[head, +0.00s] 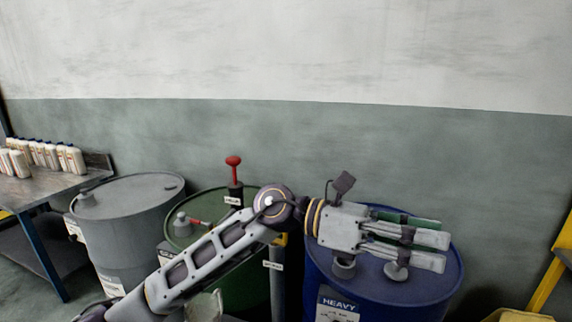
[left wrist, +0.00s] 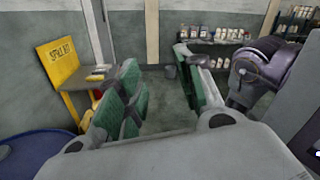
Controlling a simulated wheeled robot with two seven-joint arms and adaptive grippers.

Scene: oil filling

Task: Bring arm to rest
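My left arm reaches in from the lower left in the head view. Its gripper (head: 440,242) is over the blue drum (head: 378,284), labelled HEAVY, with its fingers pointing right. In the left wrist view, the green-padded fingers of the left gripper (left wrist: 157,62) are spread wide, with nothing between them. The blue drum also shows at the lower left of that view (left wrist: 38,155). I cannot tell the exact height of the gripper above the drum lid. My right gripper is not in view.
Left of the blue drum stand a green drum (head: 202,203) with a red-handled pump (head: 234,168) and a grey drum (head: 135,195). A workbench (head: 35,190) with several white bottles is at far left. A yellow sign (left wrist: 60,64) shows in the wrist view. The wall behind the drums is bare.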

